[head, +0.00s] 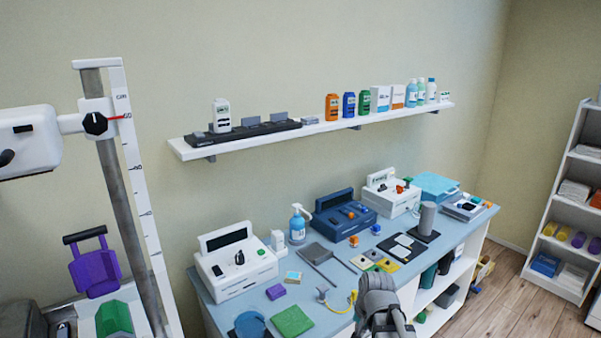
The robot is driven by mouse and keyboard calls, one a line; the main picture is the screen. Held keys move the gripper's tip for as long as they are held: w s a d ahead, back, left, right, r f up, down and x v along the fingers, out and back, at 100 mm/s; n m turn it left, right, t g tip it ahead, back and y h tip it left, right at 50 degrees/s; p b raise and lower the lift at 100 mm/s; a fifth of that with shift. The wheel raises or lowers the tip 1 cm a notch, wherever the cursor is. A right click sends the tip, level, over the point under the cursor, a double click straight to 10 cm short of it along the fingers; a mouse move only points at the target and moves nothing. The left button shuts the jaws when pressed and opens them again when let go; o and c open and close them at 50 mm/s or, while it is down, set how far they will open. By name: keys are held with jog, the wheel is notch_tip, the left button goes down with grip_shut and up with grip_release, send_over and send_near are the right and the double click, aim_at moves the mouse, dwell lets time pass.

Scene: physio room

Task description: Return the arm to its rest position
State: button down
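The grey end of my arm (378,300) rises from the bottom edge of the head view, right of centre. It shows in front of the near edge of the blue-topped counter (236,302). Its lower part is cut off by the picture edge. I cannot make out separate fingertips, so I cannot tell whether my gripper is open or shut, or whether it holds anything.
The counter carries a white device (236,265), a blue device (343,215), a pump bottle (297,224) and a green cloth (292,321). A wall shelf (290,137) hangs above. A measuring column (140,190) stands left. Wooden floor (510,295) is open at right.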

jog(key=s+n, duration=0.1)
jog(key=s, duration=0.1)
jog(key=s+n, duration=0.2)
jog(key=s+d+n+g+h, duration=0.1)
jog(key=n, duration=0.1)
jog(key=shift+s+f, duration=0.1)
jog(key=shift+s, duration=0.3)
dwell(0.8)
